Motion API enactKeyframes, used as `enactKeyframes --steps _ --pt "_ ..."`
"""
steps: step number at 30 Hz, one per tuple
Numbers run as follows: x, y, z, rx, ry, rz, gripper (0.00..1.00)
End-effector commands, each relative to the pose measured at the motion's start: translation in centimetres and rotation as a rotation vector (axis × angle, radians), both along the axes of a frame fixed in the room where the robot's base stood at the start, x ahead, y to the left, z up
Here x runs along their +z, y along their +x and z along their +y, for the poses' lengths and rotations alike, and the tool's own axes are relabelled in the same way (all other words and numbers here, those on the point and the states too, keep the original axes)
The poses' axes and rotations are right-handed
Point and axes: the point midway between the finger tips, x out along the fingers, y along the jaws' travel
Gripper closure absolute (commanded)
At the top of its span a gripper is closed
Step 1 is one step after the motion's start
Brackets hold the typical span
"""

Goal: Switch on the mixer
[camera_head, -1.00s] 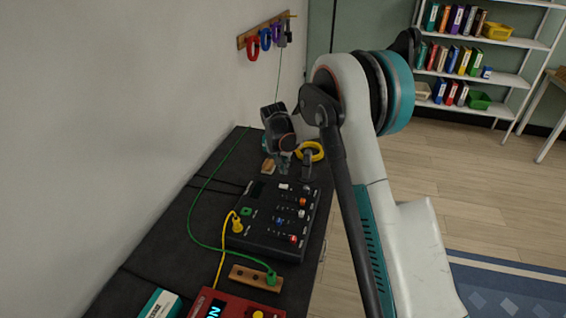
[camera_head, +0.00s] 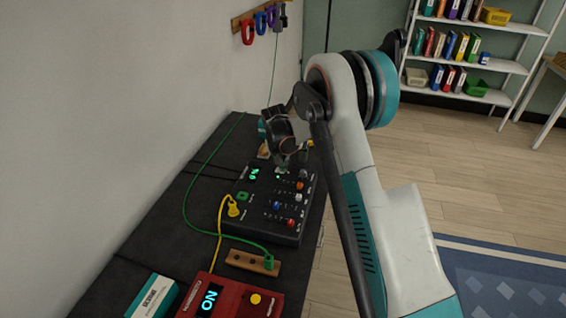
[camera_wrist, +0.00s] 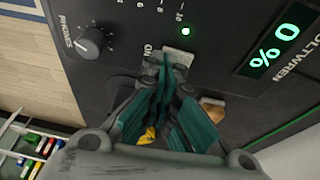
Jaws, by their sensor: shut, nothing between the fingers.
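The black mixer (camera_head: 262,226) lies on the dark bench top, with rows of coloured knobs. Its small display (camera_head: 253,174) is lit green and reads 0 % in the wrist view (camera_wrist: 272,52). A small light (camera_wrist: 185,31) on the panel glows green. The pale switch (camera_wrist: 178,58) marked ON is just beyond my fingertips, partly hidden by them. My gripper (camera_wrist: 168,72) is shut and empty, its tips at or very close to that switch; I cannot tell whether they touch. In the head view my gripper (camera_head: 284,166) is over the mixer's far end.
A PHONES knob (camera_wrist: 89,42) is left of my fingers. A yellow plug (camera_head: 233,209) and cable enter the mixer. A green cable (camera_head: 188,190) runs to a wooden block (camera_head: 250,262). A red box (camera_head: 230,297) with a lit display is nearest. The wall bounds the left; floor is open right.

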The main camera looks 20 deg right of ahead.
Motion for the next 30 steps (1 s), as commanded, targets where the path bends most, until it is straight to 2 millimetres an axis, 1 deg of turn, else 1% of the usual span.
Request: enactKeyframes --steps 8,21,30 --pt "-0.2 0.0 -0.1 -0.001 0.005 -0.002 1.0" --pt "0.2 0.7 1.2 -0.001 0.006 -0.003 1.0" --pt "0.3 0.7 1.3 -0.001 0.005 -0.002 1.0"
